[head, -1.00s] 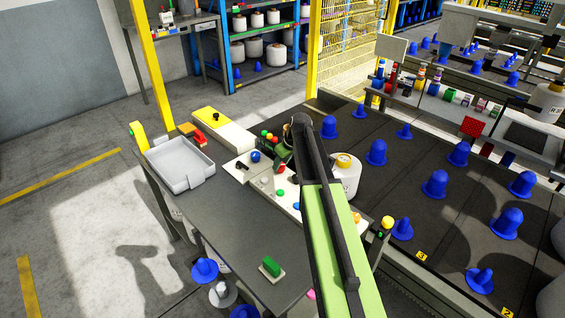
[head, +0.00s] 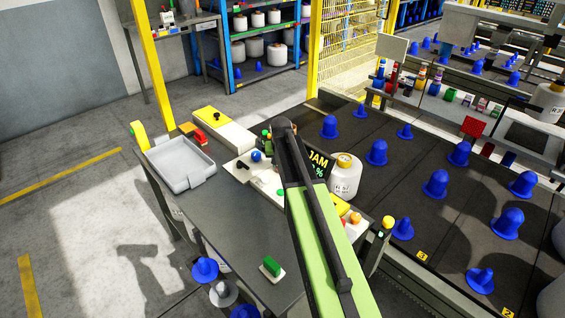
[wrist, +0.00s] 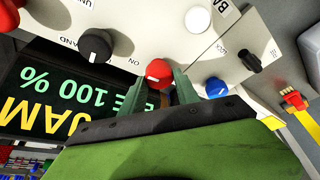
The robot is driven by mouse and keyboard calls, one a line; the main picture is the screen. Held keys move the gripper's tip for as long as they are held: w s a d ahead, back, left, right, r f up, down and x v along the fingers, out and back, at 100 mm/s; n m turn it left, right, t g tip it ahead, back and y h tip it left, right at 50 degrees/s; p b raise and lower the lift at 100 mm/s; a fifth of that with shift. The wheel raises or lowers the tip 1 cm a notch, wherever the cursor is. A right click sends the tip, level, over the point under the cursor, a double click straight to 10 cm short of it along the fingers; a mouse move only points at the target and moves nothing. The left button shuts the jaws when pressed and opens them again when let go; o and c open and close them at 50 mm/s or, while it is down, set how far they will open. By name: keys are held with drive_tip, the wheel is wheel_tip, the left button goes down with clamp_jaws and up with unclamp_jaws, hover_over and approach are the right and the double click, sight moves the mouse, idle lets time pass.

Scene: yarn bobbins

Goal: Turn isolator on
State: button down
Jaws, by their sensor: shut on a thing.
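A red round knob (wrist: 159,72) is on the white control panel (wrist: 150,20) in the wrist view, with "ON" lettering beside it. My gripper (wrist: 163,84) reaches up to the panel, and its green fingers are shut on this red knob. The knob's cap shows above the fingers; its base is partly hidden. In the head view my arm hides the red knob and most of the gripper, while part of the white panel (head: 268,183) shows.
Near the fingers are a blue button (wrist: 215,87), a black selector knob (wrist: 95,45), a black switch (wrist: 250,60) and a white button (wrist: 197,20). A display reading "JAM" (wrist: 60,95) lies at left. A grey tray (head: 180,165) and a white bobbin (head: 344,178) flank the panel.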

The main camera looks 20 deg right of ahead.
drive_tip(key=shift+w+m, duration=0.15)
drive_tip(key=shift+m, duration=0.15)
idle(0.4)
drive_tip(key=c, duration=0.9)
unclamp_jaws()
drive_tip(key=shift+s+r+p, duration=0.2)
drive_tip(key=shift+r+p, duration=0.15)
drive_tip(key=shift+p, duration=0.05)
drive_tip(key=p+v, duration=0.7)
drive_tip(key=v, duration=0.1)
drive_tip(key=p+v, duration=0.8)
drive_tip(key=shift+s+a+r, duration=0.1)
drive_tip(key=shift+a+r, duration=0.15)
drive_tip(key=shift+r, duration=0.05)
